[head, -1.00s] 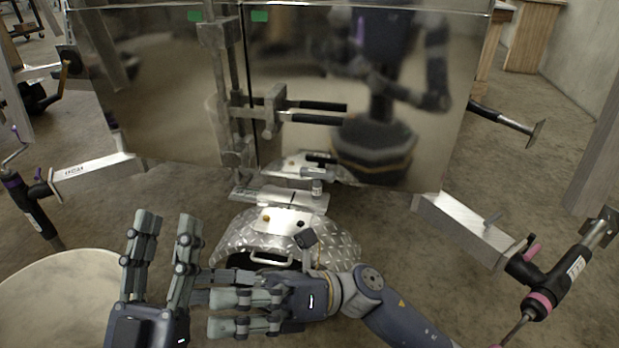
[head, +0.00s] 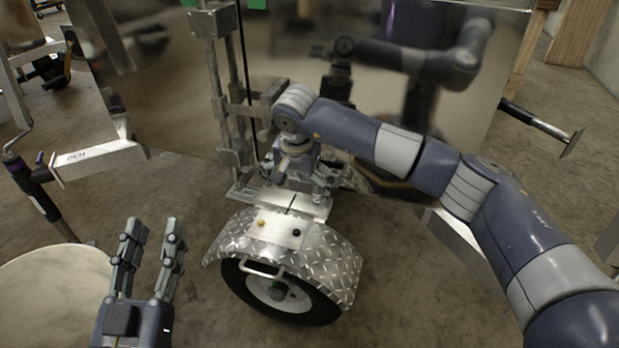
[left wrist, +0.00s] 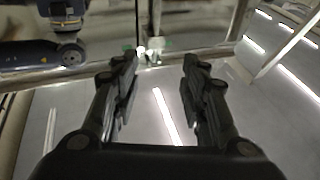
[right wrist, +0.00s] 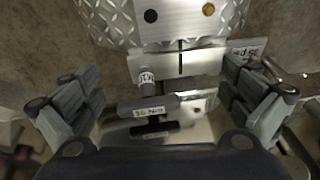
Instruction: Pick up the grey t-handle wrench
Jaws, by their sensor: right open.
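The grey t-handle wrench (right wrist: 160,108) shows in the right wrist view, with a labelled grey crossbar and a short stem (right wrist: 148,82) pointing toward the metal plate. It lies between the spread fingers of my right gripper (right wrist: 160,80), apart from both. In the head view my right gripper (head: 294,183) points down over the plate behind the wheel fender and hides the wrench. My left gripper (head: 153,224) is open and empty at the lower left, and its spread fingers also show in the left wrist view (left wrist: 158,60).
The diamond-plate fender (head: 335,252) and wheel (head: 262,298) stand in front of the plate (head: 262,196). The shiny trailer wall (head: 290,50) with a vertical latch bar (head: 227,85) rises close behind. A round pale table (head: 50,295) is at the lower left.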

